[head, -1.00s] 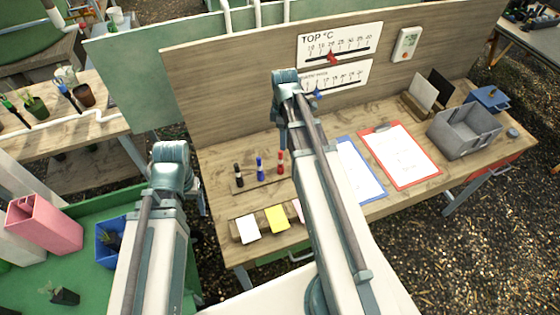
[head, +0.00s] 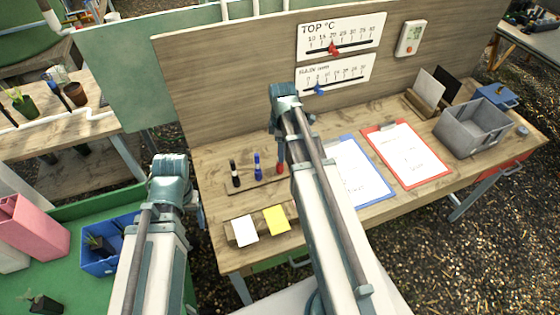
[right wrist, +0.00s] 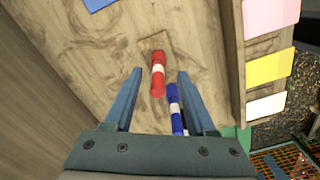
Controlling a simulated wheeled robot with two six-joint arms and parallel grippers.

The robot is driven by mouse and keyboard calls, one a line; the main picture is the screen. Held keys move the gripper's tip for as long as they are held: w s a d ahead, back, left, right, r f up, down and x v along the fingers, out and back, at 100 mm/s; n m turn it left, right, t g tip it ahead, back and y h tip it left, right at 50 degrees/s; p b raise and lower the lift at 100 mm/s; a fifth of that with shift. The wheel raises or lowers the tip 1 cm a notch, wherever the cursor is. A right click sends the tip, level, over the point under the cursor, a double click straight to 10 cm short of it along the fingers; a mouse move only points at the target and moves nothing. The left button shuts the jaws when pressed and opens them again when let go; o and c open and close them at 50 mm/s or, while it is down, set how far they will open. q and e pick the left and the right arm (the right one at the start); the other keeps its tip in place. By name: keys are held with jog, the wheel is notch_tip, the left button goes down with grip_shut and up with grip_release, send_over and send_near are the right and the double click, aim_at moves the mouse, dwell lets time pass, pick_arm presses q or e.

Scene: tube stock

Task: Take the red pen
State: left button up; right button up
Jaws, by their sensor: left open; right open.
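The red pen (head: 279,168) stands upright in a wooden holder on the workbench, partly hidden by my right arm in the head view. In the right wrist view the red pen (right wrist: 158,74), with a white band, shows between the two fingers of my open right gripper (right wrist: 160,72), apart from both. A blue pen (right wrist: 175,108) is close beside the right-hand finger in that view. In the head view my right gripper (head: 281,140) hangs just above and behind the red pen. My left gripper (head: 197,212) is empty, low at the left, in front of the bench and mostly hidden by its wrist.
The blue pen (head: 257,166) and a black pen (head: 235,174) stand left of the red one. White (head: 244,231) and yellow (head: 276,219) note pads lie in front. Blue (head: 358,172) and red (head: 406,155) clipboards and a grey bin (head: 472,130) are to the right. The backboard rises behind.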

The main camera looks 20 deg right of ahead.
jog(key=f+b, duration=0.3)
jog(key=shift+w+a+f, duration=0.25)
jog(key=shift+w+f, duration=0.05)
jog(key=shift+f, duration=0.05)
jog(key=shift+f+b, duration=0.6)
jog(key=shift+r, duration=0.1)
grip_shut()
